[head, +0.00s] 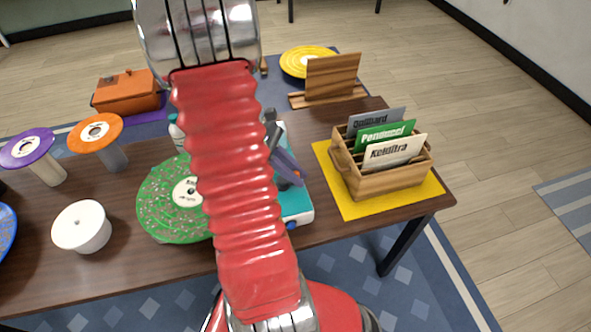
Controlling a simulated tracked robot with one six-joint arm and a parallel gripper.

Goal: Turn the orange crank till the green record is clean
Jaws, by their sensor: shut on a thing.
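The green record (165,203) lies flat, left of my arm, with a pale label (186,192) and many light specks on its visible face. My arm covers its right part. The teal and white machine (297,205) shows to the right of my arm, with a small blue knob (292,225) at its front. Dark grey parts of my gripper (275,135) show beside my arm, over the machine. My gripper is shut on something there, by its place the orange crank. The crank itself and the fingertips' contact are hidden behind my arm.
A wooden crate (385,180) with sleeves stands on a yellow mat (345,205) at right. A wooden stand (330,80) and yellow record (306,60) are at the back. Purple (28,147) and orange (96,131) records, a white pedestal (82,227) and an orange case (127,91) stand left.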

